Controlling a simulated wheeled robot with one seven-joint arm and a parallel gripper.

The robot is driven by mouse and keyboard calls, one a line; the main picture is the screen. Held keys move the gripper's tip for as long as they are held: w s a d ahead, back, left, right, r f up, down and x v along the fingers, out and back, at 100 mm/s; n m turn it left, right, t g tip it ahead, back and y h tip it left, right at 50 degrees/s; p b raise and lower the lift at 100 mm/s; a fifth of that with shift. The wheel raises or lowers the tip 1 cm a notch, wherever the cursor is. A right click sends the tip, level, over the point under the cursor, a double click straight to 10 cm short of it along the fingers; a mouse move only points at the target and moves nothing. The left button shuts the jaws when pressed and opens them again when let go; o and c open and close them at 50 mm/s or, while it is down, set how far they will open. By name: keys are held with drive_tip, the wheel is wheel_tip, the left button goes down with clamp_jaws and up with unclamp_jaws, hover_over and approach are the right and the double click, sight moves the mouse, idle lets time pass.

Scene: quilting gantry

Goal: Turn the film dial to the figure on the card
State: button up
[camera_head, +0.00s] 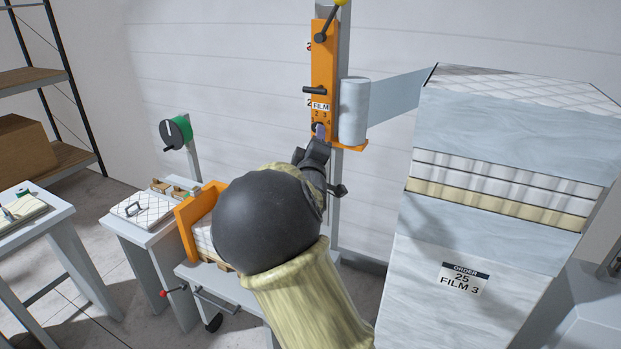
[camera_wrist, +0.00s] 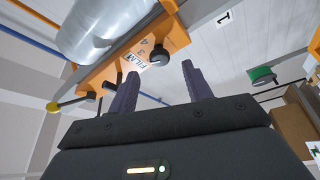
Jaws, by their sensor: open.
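The film dial is a dark round knob (camera_wrist: 176,56) on the orange panel (camera_head: 324,65), under a FILM label with figures 2, 3 and 4 beside it. Which figure it points at I cannot tell. My gripper (camera_wrist: 160,72) is open and empty, its two dark fingers apart. In the wrist view the knob shows just beyond the fingertips, nearer the right finger; I see no contact. In the head view my gripper (camera_head: 319,133) is right at the dial and largely hides it. The card (camera_head: 461,280) reads "ORDER 25 FILM 3".
A film roll (camera_head: 353,110) hangs right of the panel, its film running to a tall wrapped stack (camera_head: 500,120). Black handles (camera_head: 314,90) stick out of the panel above the dial.

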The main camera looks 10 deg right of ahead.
drive_tip(key=b+v, duration=0.2)
drive_tip(key=v, duration=1)
drive_tip(key=shift+b, duration=0.4)
drive_tip(key=s+d+f+m+g+y, duration=0.1)
drive_tip(key=s+f+m+g+y, duration=0.2)
drive_tip(key=f, duration=0.5)
drive_tip(key=s+d+f+m+g+y, duration=0.1)
drive_tip(key=s+f+m+g, duration=0.15)
drive_tip(key=f+g, duration=0.4)
drive_tip(key=s+d+f+m+g, duration=0.1)
drive_tip(key=s+f+m+g, duration=0.1)
drive_tip(key=s, duration=0.7)
drive_tip(key=s+d+f+m+g+y, duration=0.1)
drive_tip(key=s+f+m+g, duration=0.1)
drive_tip(key=s+f+g, duration=0.3)
drive_tip(key=s+f, duration=0.2)
drive_tip(key=s, duration=0.2)
drive_tip(key=shift+f+m, duration=0.25)
drive_tip(key=shift+m, duration=0.1)
